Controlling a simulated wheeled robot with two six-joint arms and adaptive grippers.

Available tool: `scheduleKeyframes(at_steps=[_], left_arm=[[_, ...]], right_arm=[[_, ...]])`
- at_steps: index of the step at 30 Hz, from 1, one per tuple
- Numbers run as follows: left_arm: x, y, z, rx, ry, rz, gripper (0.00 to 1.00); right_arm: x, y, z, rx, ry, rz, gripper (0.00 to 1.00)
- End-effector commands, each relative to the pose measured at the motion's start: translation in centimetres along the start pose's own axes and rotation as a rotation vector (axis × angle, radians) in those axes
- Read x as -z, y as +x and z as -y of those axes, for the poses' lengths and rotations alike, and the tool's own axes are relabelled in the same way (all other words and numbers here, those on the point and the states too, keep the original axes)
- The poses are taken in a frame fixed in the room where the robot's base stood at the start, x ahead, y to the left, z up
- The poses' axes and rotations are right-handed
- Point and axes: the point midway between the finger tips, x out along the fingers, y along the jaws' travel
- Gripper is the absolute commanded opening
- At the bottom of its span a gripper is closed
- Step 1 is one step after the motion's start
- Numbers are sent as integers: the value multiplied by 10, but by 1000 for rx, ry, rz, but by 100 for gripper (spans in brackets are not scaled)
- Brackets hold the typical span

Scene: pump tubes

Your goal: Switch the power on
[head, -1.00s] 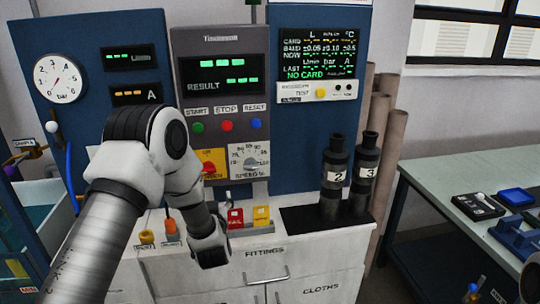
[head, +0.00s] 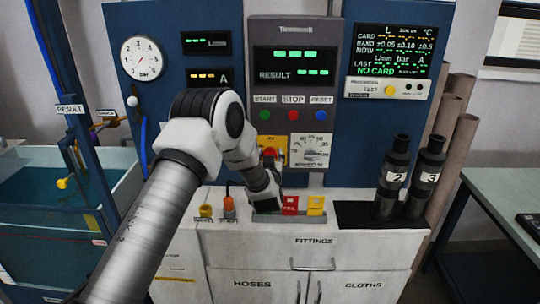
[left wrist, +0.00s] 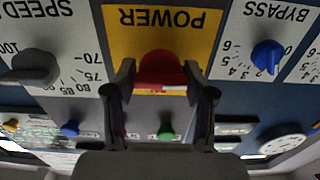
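The red power knob (left wrist: 160,70) sits on a yellow plate marked POWER (left wrist: 165,22), upside down in the left wrist view. In the head view the yellow plate (head: 274,143) is on the grey console, left of the speed dial, and my arm partly covers it. My left gripper (left wrist: 160,76) is open, with one dark fingertip on each side of the red knob. Small gaps seem to show beside the knob; contact cannot be told. In the head view my left gripper (head: 270,160) is small and dark at the plate. My right gripper is not in view.
The white speed dial (head: 308,150) is close beside the plate. Green, red and blue buttons (head: 293,115) are above it. Below are red and yellow blocks (head: 290,204) and hose fittings (head: 206,211). Black pump tubes (head: 392,178) stand at right; a water tank (head: 50,205) is at left.

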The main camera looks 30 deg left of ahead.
Motion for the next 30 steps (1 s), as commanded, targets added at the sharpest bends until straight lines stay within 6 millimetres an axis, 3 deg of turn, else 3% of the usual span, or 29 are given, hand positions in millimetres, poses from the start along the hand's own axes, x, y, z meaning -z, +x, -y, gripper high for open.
scheduleKeyframes(at_steps=[1, 2, 3, 17, 30], left_arm=[[0, 0, 0, 0, 0, 0, 25], [0, 0, 0, 0, 0, 0, 15], [0, 0, 0, 0, 0, 0, 14], [1, 0, 0, 0, 65, -1, 14], [2, 0, -2, 0, 394, -1, 14]], right_arm=[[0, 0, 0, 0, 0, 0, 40], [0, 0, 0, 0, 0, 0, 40], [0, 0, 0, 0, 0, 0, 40], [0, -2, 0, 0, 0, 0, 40], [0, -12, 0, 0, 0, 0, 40]])
